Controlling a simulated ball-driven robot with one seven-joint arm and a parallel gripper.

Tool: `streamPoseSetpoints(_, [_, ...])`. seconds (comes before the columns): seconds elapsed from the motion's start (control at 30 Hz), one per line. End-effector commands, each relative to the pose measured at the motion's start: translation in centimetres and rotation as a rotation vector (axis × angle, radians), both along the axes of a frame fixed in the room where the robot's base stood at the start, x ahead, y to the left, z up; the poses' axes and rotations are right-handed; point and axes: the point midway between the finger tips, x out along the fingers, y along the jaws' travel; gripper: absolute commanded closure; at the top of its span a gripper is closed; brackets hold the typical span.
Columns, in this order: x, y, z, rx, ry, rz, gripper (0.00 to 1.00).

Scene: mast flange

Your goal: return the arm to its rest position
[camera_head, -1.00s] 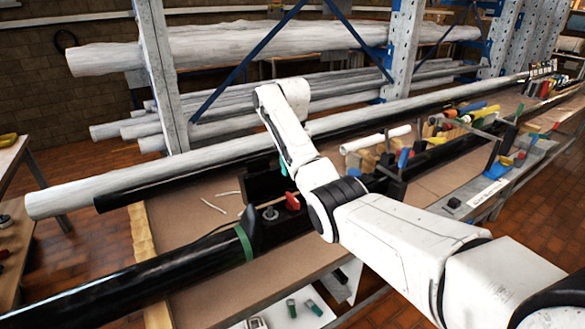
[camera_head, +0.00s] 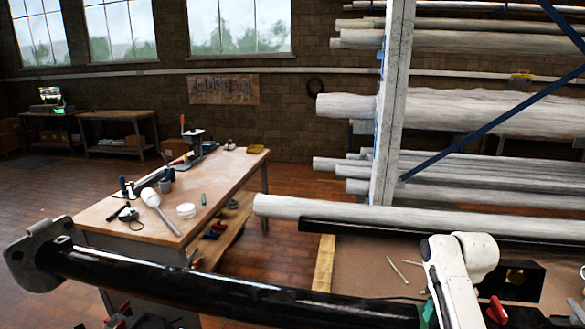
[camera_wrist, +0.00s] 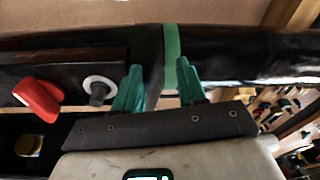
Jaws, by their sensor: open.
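My gripper (camera_wrist: 160,92) shows in the wrist view with its two green fingers apart and nothing between them. Ahead of the fingers lies the black mast (camera_wrist: 245,58) with a green band (camera_wrist: 172,55) around it. I cannot tell from this view how near the fingertips are to it.
A red handle (camera_wrist: 38,100) and a round fitting (camera_wrist: 98,90) sit left of the fingers in the wrist view. A workbench (camera_head: 235,170) with tools stands at the left. A rack post (camera_head: 392,110) and long pale spars (camera_head: 400,108) are behind. Brick floor is open at far left.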

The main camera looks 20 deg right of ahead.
Motion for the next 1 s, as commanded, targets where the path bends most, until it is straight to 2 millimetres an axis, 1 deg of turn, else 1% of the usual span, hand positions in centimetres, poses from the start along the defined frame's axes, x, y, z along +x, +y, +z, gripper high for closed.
streamPoseSetpoints(0.03, [-0.3, 2.5, -1.5, 0.000, -0.015, 0.027, 0.60])
streamPoseSetpoints(0.13, [-1.1, 6.7, -3.6, -0.006, -0.052, 0.073, 0.60])
streamPoseSetpoints(0.2, [-2.1, 9.7, -4.9, -0.010, -0.078, 0.104, 0.60])
streamPoseSetpoints(0.27, [-3.3, 12.1, -5.8, -0.015, -0.100, 0.129, 0.60])
streamPoseSetpoints(0.3, [-4.1, 13.6, -6.3, -0.018, -0.116, 0.147, 0.60])
streamPoseSetpoints(0.37, [-5.6, 15.7, -6.9, -0.023, -0.137, 0.171, 0.60])
streamPoseSetpoints(0.4, [-6.6, 17.0, -7.2, -0.028, -0.152, 0.187, 0.60])
streamPoseSetpoints(0.5, [-9.5, 19.9, -7.5, -0.038, -0.188, 0.228, 0.60])
streamPoseSetpoints(0.6, [-12.2, 21.9, -7.4, -0.050, -0.219, 0.261, 0.60])
streamPoseSetpoints(0.7, [-14.6, 23.3, -6.9, -0.061, -0.246, 0.290, 0.60])
streamPoseSetpoints(0.93, [-19.3, 25.2, -5.1, -0.084, -0.296, 0.346, 0.60])
streamPoseSetpoints(0.97, [-19.9, 25.3, -5.5, -0.085, -0.291, 0.349, 0.60])
streamPoseSetpoints(1.0, [-20.9, 24.9, -7.8, -0.078, -0.243, 0.337, 0.60])
